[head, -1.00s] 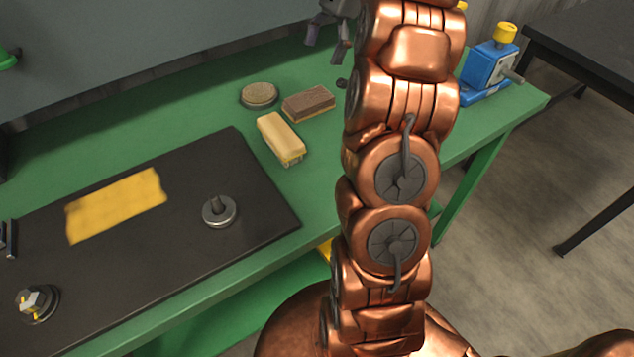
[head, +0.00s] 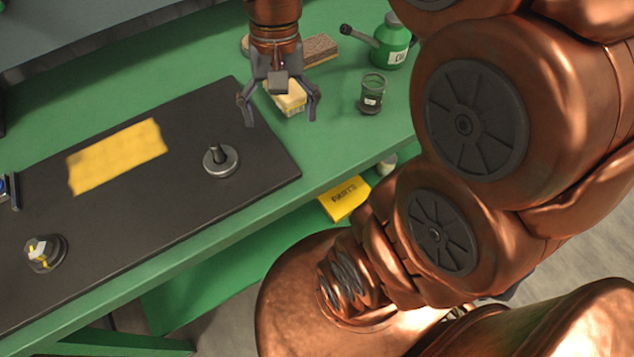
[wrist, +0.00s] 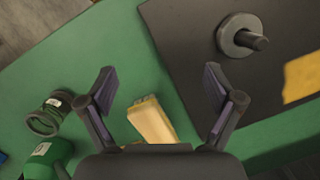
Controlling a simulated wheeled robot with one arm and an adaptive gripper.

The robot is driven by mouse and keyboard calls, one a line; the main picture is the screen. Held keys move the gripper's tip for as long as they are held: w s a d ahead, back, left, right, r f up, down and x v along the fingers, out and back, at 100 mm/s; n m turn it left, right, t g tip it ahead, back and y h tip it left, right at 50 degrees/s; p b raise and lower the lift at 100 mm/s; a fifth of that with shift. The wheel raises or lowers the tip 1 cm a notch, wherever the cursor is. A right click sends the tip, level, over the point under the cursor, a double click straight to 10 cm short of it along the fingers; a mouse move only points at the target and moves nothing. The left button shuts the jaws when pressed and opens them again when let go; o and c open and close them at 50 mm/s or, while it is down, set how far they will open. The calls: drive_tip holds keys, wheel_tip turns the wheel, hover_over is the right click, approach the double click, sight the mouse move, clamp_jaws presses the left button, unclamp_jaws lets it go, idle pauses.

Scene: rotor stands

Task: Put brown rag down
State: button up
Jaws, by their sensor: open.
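No brown rag shows clearly in these views. A flat yellow cloth (head: 117,157) lies on the dark mat (head: 190,115), and its edge shows in the wrist view (wrist: 300,78). My gripper (head: 281,118) is open and empty, pointing down over the green bench to the right of the mat.
A grey disc with a post (head: 221,160) and a second rotor stand (head: 45,253) are on the mat. A brown-topped brush (head: 320,48), a glass jar (head: 372,93) and a green oil can (head: 390,45) stand farther right. A yellow box (head: 345,198) sits below the bench edge.

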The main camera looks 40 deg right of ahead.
drive_tip(key=s+f+n, duration=0.2)
drive_tip(key=s, duration=0.2)
drive_tip(key=s+a+f+n+h, duration=0.1)
drive_tip(key=s+f, duration=0.1)
drive_tip(key=s, duration=0.2)
drive_tip(key=s+f+n, duration=0.2)
drive_tip(key=s, duration=0.2)
drive_tip(key=shift+a+f+n+h, duration=0.15)
drive_tip(key=shift+a+n+h, duration=0.15)
drive_tip(key=shift+a, duration=0.05)
wheel_tip(320, 180, up, 8)
drive_tip(key=p, duration=0.8)
drive_tip(key=shift+f, duration=0.2)
drive_tip(key=shift+c, duration=0.3)
